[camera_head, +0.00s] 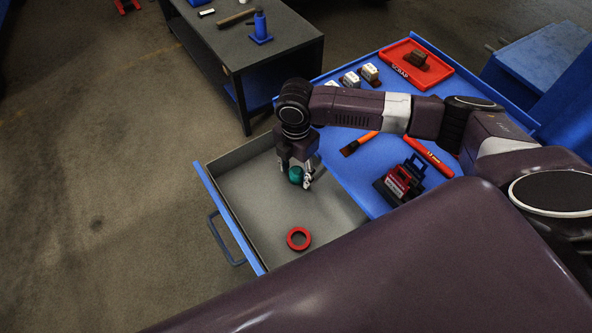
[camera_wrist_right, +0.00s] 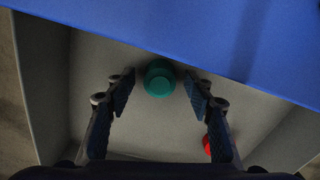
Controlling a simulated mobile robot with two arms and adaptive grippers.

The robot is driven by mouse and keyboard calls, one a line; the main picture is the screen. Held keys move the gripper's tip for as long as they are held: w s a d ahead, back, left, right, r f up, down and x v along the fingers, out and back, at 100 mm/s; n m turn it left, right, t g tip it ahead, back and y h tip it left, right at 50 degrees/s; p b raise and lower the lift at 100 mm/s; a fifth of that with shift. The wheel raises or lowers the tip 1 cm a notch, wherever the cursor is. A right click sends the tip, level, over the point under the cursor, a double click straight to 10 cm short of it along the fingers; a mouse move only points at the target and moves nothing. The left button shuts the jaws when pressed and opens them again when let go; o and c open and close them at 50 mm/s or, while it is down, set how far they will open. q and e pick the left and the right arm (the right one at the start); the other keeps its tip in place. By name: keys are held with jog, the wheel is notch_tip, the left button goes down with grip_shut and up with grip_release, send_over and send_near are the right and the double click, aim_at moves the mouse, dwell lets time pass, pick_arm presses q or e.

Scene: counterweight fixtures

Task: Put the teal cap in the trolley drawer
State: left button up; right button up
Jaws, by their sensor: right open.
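The trolley drawer (camera_head: 262,190) is pulled open, a grey tray with a blue front and handle. My right gripper (camera_head: 296,181) points down over the back part of the drawer. Its fingers are spread in the right wrist view (camera_wrist_right: 160,88). The teal cap (camera_head: 296,174) is at the fingertips in the head view, partly hidden by them. In the right wrist view the teal cap (camera_wrist_right: 159,78) shows between the two fingertips, with gaps at both sides. I cannot tell whether it rests on the drawer floor. My left gripper is not in view.
A red ring (camera_head: 299,239) lies in the drawer. The blue trolley top (camera_head: 350,185) overhangs the drawer's back, bearing a red scrap tray (camera_head: 400,72), small white blocks, an orange-handled tool, a red tool and a red-black fixture (camera_head: 399,184). A dark workbench (camera_head: 245,55) stands behind.

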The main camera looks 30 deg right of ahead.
aim_at(296, 171)
notch_tip(296, 171, up, 12)
dwell(0.4)
jog(key=shift+r, duration=0.1)
dwell(0.3)
